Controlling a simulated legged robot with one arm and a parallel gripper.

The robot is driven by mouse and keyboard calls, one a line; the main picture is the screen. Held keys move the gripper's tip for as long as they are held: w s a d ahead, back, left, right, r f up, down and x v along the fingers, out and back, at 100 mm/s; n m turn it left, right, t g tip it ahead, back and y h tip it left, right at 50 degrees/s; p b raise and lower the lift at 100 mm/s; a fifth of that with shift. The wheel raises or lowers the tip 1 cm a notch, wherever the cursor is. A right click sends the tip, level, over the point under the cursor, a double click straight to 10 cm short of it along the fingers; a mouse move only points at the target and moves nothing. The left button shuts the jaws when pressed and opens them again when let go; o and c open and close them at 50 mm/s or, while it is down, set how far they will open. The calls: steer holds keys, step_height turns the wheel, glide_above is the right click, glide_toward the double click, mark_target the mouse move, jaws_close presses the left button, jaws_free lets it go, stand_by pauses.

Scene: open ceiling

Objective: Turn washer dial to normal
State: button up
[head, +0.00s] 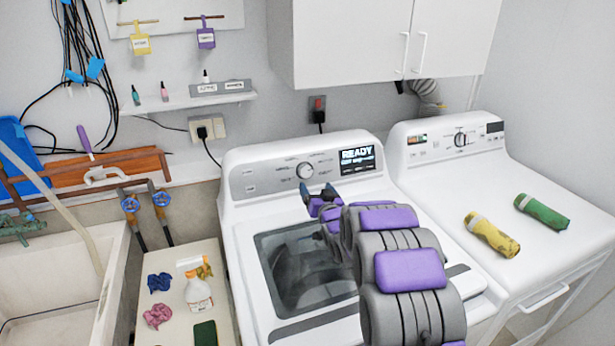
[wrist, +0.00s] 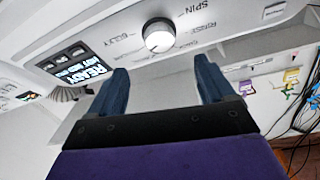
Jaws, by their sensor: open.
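The washer (head: 245,222) is the white left machine with a dark lid window. Its round silver-white dial (head: 305,170) sits on the grey control panel, left of a lit display (head: 357,158) reading READY. In the wrist view, turned over, the dial (wrist: 158,36) is between and beyond the fingertips, with labels such as SPIN, RINSE and BULKY around it. The dial's pointer setting is too small to read. My gripper (head: 319,191) is open and empty, just in front of and below the dial, apparently not touching it. Its blue fingers (wrist: 161,70) point toward the panel.
White cabinets (head: 345,45) hang above.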

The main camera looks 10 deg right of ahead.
mark_target(307, 171)
steer(key=shift+w+a+b, duration=0.2)
steer(key=shift+w+b, duration=0.15)
steer(key=shift+w, duration=1.35)
steer(key=shift+w+a+b, duration=0.25)
steer(key=shift+w+b, duration=0.15)
steer(key=shift+w, duration=1.25)
steer(key=shift+w+a+b, duration=0.2)
steer(key=shift+w+b, duration=0.15)
steer(key=shift+w, duration=1.35)
steer(key=c, duration=1.1)
